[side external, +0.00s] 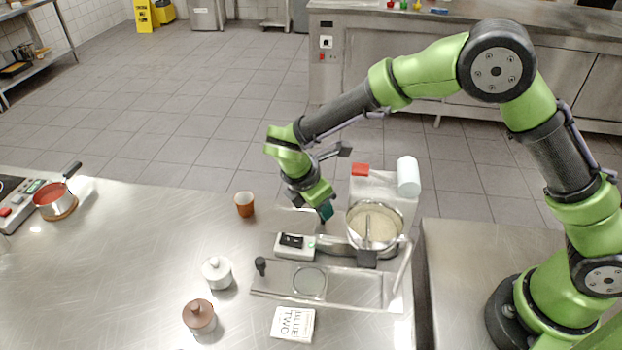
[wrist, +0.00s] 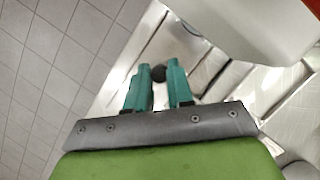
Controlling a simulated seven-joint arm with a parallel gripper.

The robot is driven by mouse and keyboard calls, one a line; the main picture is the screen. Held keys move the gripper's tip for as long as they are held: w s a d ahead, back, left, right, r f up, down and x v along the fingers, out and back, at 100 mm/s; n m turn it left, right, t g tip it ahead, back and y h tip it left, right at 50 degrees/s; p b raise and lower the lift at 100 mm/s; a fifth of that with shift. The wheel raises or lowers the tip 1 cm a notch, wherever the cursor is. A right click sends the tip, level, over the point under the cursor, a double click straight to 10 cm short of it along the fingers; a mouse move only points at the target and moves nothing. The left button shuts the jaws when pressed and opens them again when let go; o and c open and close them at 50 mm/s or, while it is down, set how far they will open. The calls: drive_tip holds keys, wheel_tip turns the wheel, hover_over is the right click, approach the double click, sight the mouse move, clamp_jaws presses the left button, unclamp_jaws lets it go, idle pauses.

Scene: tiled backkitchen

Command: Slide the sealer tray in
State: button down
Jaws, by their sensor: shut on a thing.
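The sealer (side external: 294,246) stands near the table's right end, with a light control box and a steel bowl of pale contents. A flat steel plate with a round ring (side external: 310,283), which looks like the tray, lies at its near side. A black knob (side external: 261,266) stands at the plate's left end. My gripper (side external: 326,210) is at the sealer's far side, behind the control box, pointing down. In the wrist view its teal fingers (wrist: 159,72) are close together, with a dark round knob (wrist: 158,73) between their tips. What that knob joins is hidden.
A saucepan (side external: 54,200) is far left. The table's middle left is clear.

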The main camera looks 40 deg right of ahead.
drive_tip(key=shift+s+d, duration=0.2)
drive_tip(key=shift+d, duration=0.05)
drive_tip(key=c, duration=1)
unclamp_jaws()
drive_tip(key=shift+a, duration=0.1)
drive_tip(key=shift+w+a+r, duration=0.1)
drive_tip(key=shift+a+r, duration=0.1)
drive_tip(key=shift+r, duration=0.25)
drive_tip(key=v, duration=1.6)
